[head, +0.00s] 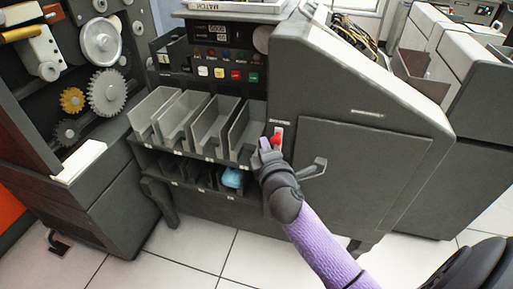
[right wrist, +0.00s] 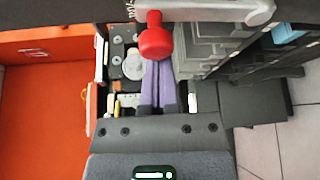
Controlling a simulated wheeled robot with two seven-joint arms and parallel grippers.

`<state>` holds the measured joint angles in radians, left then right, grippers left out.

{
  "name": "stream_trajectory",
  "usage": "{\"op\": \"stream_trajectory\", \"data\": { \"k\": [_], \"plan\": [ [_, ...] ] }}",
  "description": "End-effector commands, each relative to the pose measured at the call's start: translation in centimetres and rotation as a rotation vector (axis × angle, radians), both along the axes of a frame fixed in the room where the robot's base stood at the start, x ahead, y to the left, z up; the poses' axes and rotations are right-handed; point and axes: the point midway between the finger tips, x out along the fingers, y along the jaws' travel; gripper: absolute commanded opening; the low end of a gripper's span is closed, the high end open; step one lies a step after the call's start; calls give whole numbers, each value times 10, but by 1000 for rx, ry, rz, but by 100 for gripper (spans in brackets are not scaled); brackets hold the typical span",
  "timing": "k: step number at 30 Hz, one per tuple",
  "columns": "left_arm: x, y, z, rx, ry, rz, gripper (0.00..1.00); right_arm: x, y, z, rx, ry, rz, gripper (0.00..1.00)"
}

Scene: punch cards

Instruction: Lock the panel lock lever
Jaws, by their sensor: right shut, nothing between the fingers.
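A small lever with a red knob (head: 277,139) sits by a white plate (head: 279,130) on the front of the dark grey machine, right of the card bins. The red knob (right wrist: 155,37) is large in the right wrist view, below a pale metal strip. My right gripper (head: 266,145) is at the lever, just left of the knob. In the right wrist view its purple fingers (right wrist: 157,66) are together and empty, their tips right by the knob. I cannot tell if they touch it. My left gripper is not in view.
Grey card bins (head: 205,120) stand left of the lever, with a blue thing (head: 232,178) on the shelf below. Gears (head: 107,92) are at the left. Tiled floor lies in front.

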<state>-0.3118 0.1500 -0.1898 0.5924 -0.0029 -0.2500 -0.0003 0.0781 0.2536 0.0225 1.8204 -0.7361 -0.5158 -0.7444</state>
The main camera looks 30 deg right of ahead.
Motion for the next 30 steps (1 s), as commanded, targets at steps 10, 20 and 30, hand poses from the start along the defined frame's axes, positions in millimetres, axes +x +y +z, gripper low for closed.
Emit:
{"op": "stream_trajectory", "data": {
  "k": [10, 20, 30],
  "plan": [
    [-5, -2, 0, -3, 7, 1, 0, -1, 0, 0, 2, -2, 0, 0],
    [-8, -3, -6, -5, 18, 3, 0, -3, -2, 0, 43, -49, 0, 0],
    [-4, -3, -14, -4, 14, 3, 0, -6, -5, 0, 84, -97, -1, 0]
  ]
}}
